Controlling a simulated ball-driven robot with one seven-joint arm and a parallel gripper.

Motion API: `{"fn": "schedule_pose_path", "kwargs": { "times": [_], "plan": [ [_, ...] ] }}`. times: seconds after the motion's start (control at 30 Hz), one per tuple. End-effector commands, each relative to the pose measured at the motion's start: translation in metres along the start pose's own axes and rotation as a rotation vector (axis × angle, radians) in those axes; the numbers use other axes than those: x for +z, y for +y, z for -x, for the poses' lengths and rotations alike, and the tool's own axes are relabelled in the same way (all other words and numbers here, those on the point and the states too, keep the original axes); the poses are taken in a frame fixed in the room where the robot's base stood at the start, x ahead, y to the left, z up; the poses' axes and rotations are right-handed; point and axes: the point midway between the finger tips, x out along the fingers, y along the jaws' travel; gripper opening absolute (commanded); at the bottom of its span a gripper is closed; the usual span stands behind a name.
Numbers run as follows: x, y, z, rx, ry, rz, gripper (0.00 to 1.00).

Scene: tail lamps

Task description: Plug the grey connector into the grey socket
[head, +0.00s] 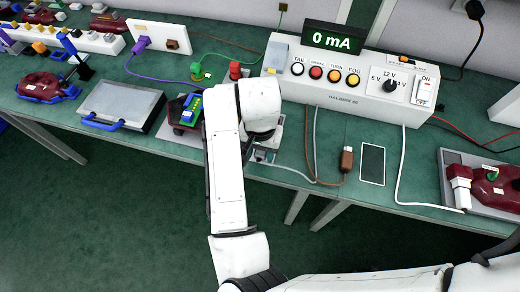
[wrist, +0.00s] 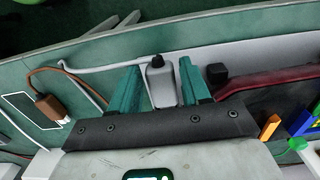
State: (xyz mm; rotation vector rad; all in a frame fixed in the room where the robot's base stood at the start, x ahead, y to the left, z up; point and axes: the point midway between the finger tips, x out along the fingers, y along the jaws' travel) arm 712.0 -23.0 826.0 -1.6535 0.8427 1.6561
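A grey connector (wrist: 161,86) with a black tip lies between the two teal fingers of my gripper (wrist: 160,78) in the wrist view. Thin gaps show on both sides of it, so the fingers look open around it. A white cable (wrist: 95,65) runs toward it from the left. In the head view my gripper (head: 262,152) is low at the bench's front edge, mostly hidden behind my arm. I cannot pick out the grey socket for sure. A dark red lamp (wrist: 285,78) with a black block (wrist: 217,73) at its end lies right of the fingers.
A control box (head: 345,85) reading 0 mA stands behind. A brown connector (head: 346,160) and a dark framed panel (head: 373,164) lie right of my gripper. Another red lamp (head: 495,187) sits far right.

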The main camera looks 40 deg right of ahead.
Motion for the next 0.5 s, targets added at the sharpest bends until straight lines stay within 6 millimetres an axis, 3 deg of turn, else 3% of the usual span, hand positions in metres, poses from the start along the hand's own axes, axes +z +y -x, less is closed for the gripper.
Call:
{"fn": "schedule_pose_path", "kwargs": {
  "times": [0.17, 0.5],
  "plan": [
    [0.0001, 0.0001, 0.0000, 0.000, -0.001, 0.000, 0.63],
    [-0.0002, -0.0002, 0.0074, -0.001, 0.000, -0.001, 0.63]
  ]
}}
